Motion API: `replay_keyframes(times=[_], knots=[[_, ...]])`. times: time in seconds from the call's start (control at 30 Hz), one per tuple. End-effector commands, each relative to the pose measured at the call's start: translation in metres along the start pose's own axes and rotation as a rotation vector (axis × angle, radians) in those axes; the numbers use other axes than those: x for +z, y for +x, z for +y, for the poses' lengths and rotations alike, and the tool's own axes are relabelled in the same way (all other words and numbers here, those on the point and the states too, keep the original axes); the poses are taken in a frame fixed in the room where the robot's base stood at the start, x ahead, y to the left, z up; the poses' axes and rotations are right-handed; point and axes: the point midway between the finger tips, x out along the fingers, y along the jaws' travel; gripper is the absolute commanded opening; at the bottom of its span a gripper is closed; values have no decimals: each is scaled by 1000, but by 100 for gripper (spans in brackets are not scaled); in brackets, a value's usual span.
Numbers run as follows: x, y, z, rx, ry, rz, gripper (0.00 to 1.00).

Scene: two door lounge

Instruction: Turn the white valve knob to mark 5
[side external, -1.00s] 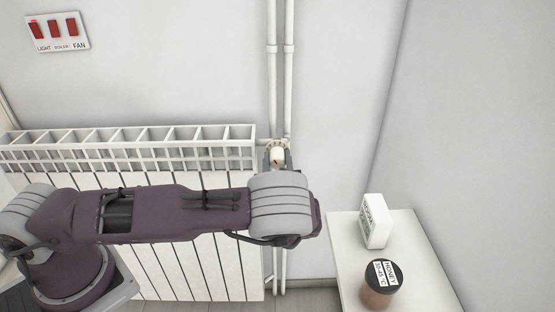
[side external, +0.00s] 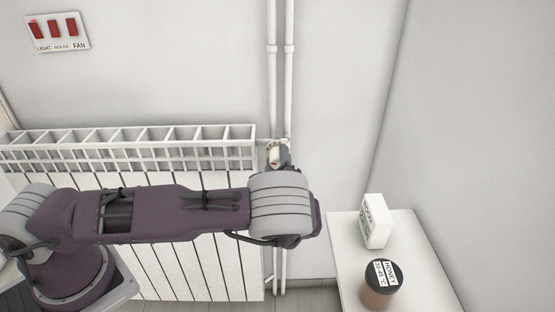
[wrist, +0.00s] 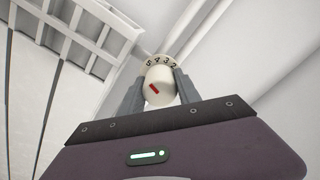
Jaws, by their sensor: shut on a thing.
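The white valve knob (wrist: 161,76) is in the middle of the wrist view, between the two grey fingers of my gripper (wrist: 160,83). My gripper is shut on the knob, one finger on each side. A red mark lies slanted on the left part of the knob's face. Behind the knob is a pale dial ring (wrist: 163,61) with dark digits; 5, 4, 3 and 2 show from left to right. I cannot tell exactly which digit the red mark lines up with. In the side view the knob (side external: 274,155) is partly hidden by my gripper.
The white radiator (side external: 190,140) stands left of the knob, and white pipes (side external: 289,90) run up the wall behind it. At right a white table (side external: 345,235) holds a white box (side external: 375,220) and a honey jar (side external: 379,287). A switch panel (side external: 57,32) is on the wall.

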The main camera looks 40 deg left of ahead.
Motion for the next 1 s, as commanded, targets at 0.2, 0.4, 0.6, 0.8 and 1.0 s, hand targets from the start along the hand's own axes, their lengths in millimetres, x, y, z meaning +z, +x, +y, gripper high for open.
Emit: replay_keyframes(times=[0.2,0.4,0.6,0.8,1.0], knots=[[0,-1,0,0,-42,-2,0],[0,-1,0,0,-51,-2,0],[0,-1,0,0,-51,-1,0],[0,0,0,0,-50,-1,61],[0,0,0,0,-49,-1,61]])
